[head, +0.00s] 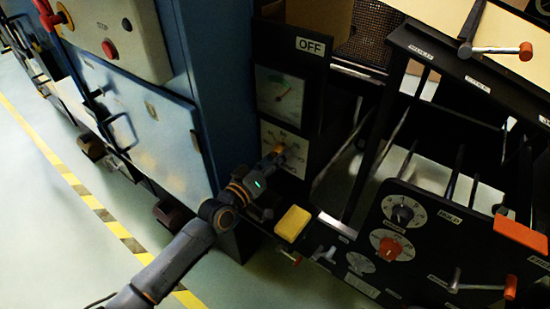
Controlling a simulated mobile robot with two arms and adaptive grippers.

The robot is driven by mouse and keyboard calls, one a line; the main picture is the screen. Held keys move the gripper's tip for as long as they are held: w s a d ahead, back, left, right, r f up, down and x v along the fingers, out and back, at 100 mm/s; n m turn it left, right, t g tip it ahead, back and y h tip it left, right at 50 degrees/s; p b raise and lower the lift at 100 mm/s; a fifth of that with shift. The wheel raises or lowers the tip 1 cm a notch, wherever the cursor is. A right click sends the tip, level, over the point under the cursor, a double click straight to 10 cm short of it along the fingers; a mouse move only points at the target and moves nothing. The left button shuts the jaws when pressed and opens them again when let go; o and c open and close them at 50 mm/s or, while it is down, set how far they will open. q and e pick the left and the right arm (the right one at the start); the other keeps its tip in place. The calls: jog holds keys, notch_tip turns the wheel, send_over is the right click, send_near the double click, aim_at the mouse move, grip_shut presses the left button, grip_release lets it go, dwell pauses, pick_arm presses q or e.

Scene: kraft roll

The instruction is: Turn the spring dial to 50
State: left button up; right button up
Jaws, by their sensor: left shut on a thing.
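A pale square dial plate (293,141) with dark scale marks is set low on the dark panel below the OFF label. I take it to be the spring dial; its figures are too small to read. My left gripper (272,160) reaches up to this plate from the lower left and is shut on the dial's knob (279,149), whose orange-yellow end shows at the fingertips. The gripper and knob cover part of the scale, so the setting cannot be read. My right gripper is not in view.
A gauge (279,96) with a green mark sits just above the dial. A yellow block (293,223) lies on the ledge close to my left wrist. A black knob (403,214) and a red knob (390,249) sit on the right panel. Orange-ended levers stick out at right.

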pick_arm(q)
jog(key=shift+n, duration=0.6)
jog(key=o, duration=1.2)
jog(key=shift+c, duration=0.2)
jog(key=v, duration=1.2)
jog(key=shift+f, duration=0.1)
